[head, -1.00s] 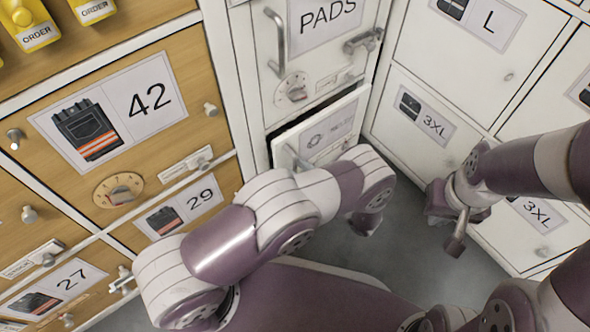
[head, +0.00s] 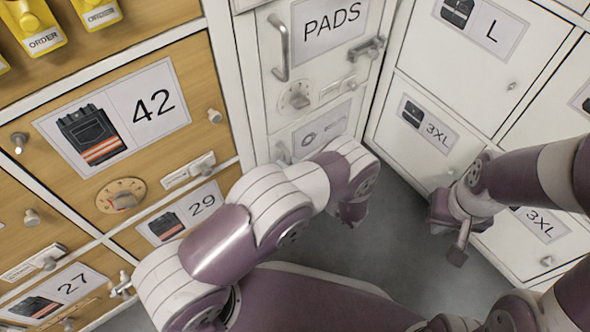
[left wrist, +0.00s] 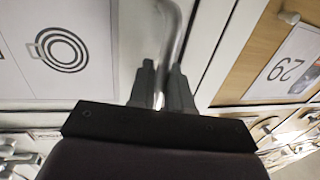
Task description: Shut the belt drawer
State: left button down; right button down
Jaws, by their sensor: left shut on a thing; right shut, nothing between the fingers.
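The belt drawer (head: 320,128) is the white drawer under the PADS drawer, with a coiled-belt label that shows large in the left wrist view (left wrist: 62,48). Its front looks flush with the cabinet in the head view, with no open gap along its top. My left gripper (left wrist: 163,88) is shut on the drawer's grey bar handle (left wrist: 172,35). In the head view my left arm covers the lower part of the drawer and hides the fingers. My right gripper (head: 459,250) is shut and empty, in front of the white lockers at the right.
The PADS drawer (head: 275,85) above has a bar handle, a dial and a latch. Wooden drawers (head: 200,105) marked 42, 29 and 27 stand at the left. White lockers (head: 415,160) marked L and 3XL stand at the right. Grey floor (head: 390,240) shows between the arms.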

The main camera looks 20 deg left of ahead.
pick_arm(q)
jog(key=shift+w, duration=0.1)
jog(key=shift+a, duration=0.1)
jog(key=c, duration=1.3)
grip_release()
jog(key=shift+o, duration=0.2)
